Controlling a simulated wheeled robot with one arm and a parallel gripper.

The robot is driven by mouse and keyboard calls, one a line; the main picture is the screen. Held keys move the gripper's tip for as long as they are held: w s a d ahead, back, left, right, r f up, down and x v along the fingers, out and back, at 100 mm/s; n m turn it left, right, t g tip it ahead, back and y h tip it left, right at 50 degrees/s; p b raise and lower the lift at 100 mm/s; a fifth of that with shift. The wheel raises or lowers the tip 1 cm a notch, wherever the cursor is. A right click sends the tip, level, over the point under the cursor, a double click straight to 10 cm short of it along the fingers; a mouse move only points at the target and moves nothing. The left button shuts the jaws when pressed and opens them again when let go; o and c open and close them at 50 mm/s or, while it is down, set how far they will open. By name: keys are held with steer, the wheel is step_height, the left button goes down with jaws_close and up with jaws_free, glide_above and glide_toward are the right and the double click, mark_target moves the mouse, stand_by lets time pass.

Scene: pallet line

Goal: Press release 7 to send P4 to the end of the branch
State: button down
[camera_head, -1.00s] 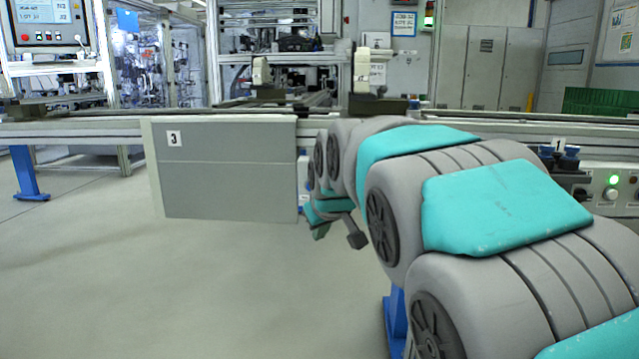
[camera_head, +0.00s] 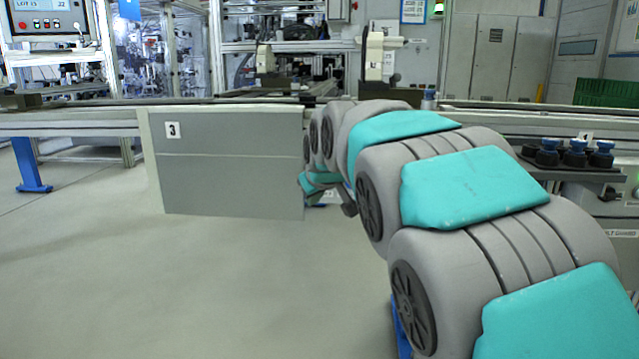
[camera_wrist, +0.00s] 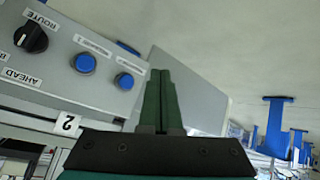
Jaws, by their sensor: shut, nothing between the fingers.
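In the wrist view, which is upside down, my gripper (camera_wrist: 161,76) is shut and empty, its two green fingers together. Beside the fingers is a grey control box (camera_wrist: 50,75) with two blue push buttons, one nearer the fingers (camera_wrist: 125,81) and one further left (camera_wrist: 85,63). Their small labels are too blurred to read, so I cannot tell which is release 7. The fingertips appear right of the nearer button; contact cannot be told. In the head view my arm hides the box and fingers. Two white upright parts (camera_head: 374,56) (camera_head: 265,60) stand along the line; I cannot tell which pallet is P4.
In the head view, a grey panel marked 3 (camera_head: 230,165) hangs under the conveyor rail (camera_head: 70,121). A rack with blue-topped items (camera_head: 574,155) is at right. Floor at left is clear.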

steer(key=w+p, duration=0.2)
steer(key=w, duration=0.6)
steer(key=shift+w+d+p, duration=0.15)
steer(key=shift+p, duration=0.15)
stand_by(1.7)
steer(key=shift+w+f, duration=0.1)
steer(key=shift+w, duration=0.3)
steer(key=shift+w, duration=0.45)
stand_by(0.7)
steer(key=shift+s, duration=0.1)
stand_by(0.4)
steer(key=shift+s, duration=0.8)
steer(key=shift+s, duration=0.1)
